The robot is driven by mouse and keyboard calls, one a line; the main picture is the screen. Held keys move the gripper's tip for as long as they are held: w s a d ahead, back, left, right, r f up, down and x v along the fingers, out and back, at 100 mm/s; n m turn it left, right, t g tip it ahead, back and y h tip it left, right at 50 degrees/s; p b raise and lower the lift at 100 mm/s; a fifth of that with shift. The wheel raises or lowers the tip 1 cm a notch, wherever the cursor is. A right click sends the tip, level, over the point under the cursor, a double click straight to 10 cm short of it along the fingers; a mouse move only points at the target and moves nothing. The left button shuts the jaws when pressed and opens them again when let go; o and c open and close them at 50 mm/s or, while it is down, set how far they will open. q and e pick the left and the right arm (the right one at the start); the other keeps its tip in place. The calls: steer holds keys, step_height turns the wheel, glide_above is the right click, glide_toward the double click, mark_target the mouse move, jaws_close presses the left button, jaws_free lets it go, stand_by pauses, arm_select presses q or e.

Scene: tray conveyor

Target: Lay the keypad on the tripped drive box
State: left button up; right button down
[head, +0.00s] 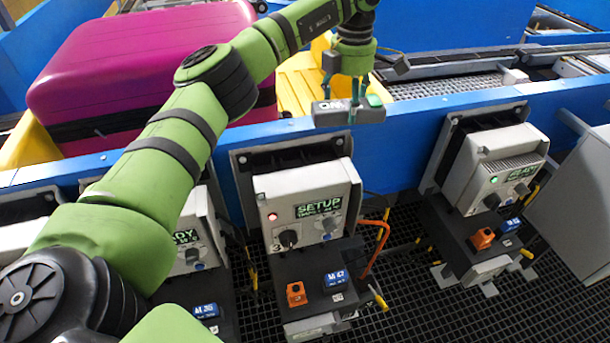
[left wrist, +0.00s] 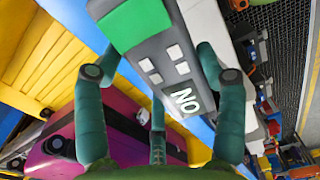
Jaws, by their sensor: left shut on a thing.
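My left gripper (head: 345,92) is shut on the keypad (head: 348,113), a grey block with a green end and a small display. It holds the keypad above the blue rail, behind the middle drive box (head: 305,190). In the left wrist view the fingers close around the keypad (left wrist: 150,48), whose buttons and display face the camera. The middle drive box is light grey, shows SETUP and has a red lamp. The right drive box (head: 492,160) shows READY with a green lamp. The left drive box (head: 188,260) is partly hidden by my arm. My right gripper is out of view.
A blue rail (head: 400,125) runs behind the boxes. A magenta suitcase (head: 130,60) lies in a yellow tray (head: 300,80) beyond it. Orange parts and blue tags sit on ledges below the boxes. A black grating (head: 420,300) lies below.

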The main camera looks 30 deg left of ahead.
arm_select(q)
steer(key=shift+w+a+r+n, duration=0.2)
steer(key=shift+a+n, duration=0.35)
steer(key=shift+n, duration=0.15)
steer(key=shift+s+a+f, duration=0.1)
steer(key=shift+s+f, duration=0.1)
steer(key=shift+s, duration=0.05)
steer(key=p, duration=0.4)
glide_above(303, 175)
step_height(303, 175, down, 6)
steer(key=shift+f, duration=0.45)
step_height(303, 175, down, 3)
steer(key=shift+f+p, duration=0.15)
steer(key=shift+p, duration=0.85)
steer(key=shift+f, duration=0.2)
steer(key=shift+f+b, duration=0.25)
steer(key=shift+b, duration=0.1)
steer(key=o, duration=1.5)
steer(key=shift+r, duration=0.1)
